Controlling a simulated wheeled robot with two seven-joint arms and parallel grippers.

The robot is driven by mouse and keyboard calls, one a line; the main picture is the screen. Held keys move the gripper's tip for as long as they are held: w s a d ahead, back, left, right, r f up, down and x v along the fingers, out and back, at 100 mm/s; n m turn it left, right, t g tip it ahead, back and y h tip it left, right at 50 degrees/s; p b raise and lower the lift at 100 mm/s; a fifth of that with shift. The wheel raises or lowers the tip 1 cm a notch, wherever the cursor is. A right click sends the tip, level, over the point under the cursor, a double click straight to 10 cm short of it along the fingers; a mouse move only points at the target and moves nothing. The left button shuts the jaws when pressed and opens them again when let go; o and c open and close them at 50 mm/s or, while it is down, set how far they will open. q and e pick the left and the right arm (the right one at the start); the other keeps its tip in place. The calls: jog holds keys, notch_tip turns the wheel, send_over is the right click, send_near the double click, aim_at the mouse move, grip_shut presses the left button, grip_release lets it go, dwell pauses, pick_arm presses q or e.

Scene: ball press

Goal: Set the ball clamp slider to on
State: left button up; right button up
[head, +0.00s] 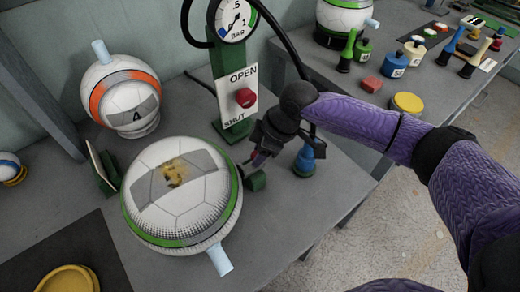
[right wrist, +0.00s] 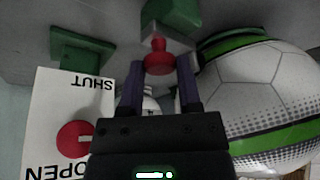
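The ball clamp's slider has a red knob (right wrist: 158,62) on a pale block in front of a green mount (right wrist: 170,17) in the right wrist view. In the head view a green block (head: 256,181) shows beside the white ball with a green band (head: 150,212). My right gripper (head: 258,160) is over this block, close to the ball's right side. In the right wrist view its fingers (right wrist: 160,80) are apart, one on each side of the red knob; contact is hard to tell. The knob is hidden in the head view. My left gripper is not in view.
A green stand with an OPEN/SHUT plate (head: 238,97), a red knob and a gauge (head: 235,20) stands just behind my right gripper. A blue peg-like piece (head: 304,160) is close on its right. An orange-banded ball (head: 124,95) sits at the back left.

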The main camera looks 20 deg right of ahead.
grip_shut()
dwell(1.0)
